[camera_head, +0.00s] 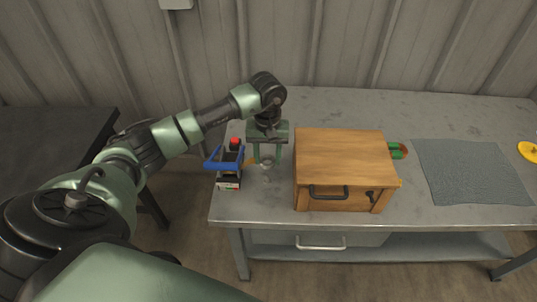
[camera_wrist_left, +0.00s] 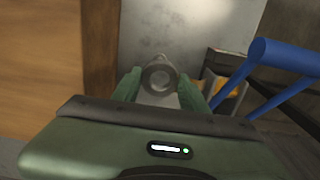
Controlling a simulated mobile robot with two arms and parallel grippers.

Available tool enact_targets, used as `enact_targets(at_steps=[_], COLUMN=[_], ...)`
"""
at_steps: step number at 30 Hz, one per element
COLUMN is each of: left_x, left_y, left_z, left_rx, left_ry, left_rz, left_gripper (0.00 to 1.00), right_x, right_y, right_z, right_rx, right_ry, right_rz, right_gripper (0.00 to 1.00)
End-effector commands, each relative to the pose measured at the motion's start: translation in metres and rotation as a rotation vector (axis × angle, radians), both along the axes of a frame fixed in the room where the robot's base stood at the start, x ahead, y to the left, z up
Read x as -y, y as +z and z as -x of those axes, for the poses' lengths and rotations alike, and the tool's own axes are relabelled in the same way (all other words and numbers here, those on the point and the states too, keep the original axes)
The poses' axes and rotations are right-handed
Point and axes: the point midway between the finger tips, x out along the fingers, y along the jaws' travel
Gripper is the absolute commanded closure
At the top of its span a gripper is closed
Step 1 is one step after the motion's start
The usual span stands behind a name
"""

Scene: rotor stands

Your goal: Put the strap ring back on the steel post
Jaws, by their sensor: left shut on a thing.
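My left gripper (camera_head: 267,164) points down over the near left part of the table, between the blue-handled item and the wooden box. Its green fingers are closed around a small grey round metal piece (camera_head: 266,162), which looks like the ring. In the left wrist view the gripper (camera_wrist_left: 159,88) holds this piece (camera_wrist_left: 158,76) between its fingertips, with a round face and a small lug on its far side. I cannot make out a separate steel post; it may be hidden. My right gripper is not in view.
A wooden box (camera_head: 345,155) with a black handle stands close right of the gripper. A blue-handled black item (camera_head: 230,165) stands close left, near the table's edge. Farther right are a green object (camera_head: 396,150), a grey mat (camera_head: 470,170) and a yellow round thing (camera_head: 529,151).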

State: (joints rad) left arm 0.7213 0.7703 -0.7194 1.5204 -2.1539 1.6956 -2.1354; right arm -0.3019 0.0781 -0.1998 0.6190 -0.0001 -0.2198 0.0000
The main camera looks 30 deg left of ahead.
Motion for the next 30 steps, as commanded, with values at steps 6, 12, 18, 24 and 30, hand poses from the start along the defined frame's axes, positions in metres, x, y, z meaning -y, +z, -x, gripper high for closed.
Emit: enact_targets(at_steps=[6,12,18,24,30], left_x=[0.000,0.000,0.000,0.000,0.000], left_y=[-0.016,-0.030,-0.044,-0.044,-0.045], left_z=[0.000,0.000,0.000,0.000,0.000], left_rx=[-0.001,-0.001,-0.001,0.001,0.003], left_ry=[0.000,0.000,0.000,0.000,0.000], left_rz=[-0.001,0.001,0.001,-0.001,-0.002], left_gripper=[0.93,0.93,0.93,0.93,0.93], right_x=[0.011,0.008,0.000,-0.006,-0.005], right_y=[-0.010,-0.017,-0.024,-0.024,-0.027], right_z=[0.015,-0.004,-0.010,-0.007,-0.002], right_rx=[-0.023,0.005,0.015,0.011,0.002], right_ry=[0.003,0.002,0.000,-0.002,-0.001], right_rz=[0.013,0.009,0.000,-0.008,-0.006], right_gripper=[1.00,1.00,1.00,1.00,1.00])
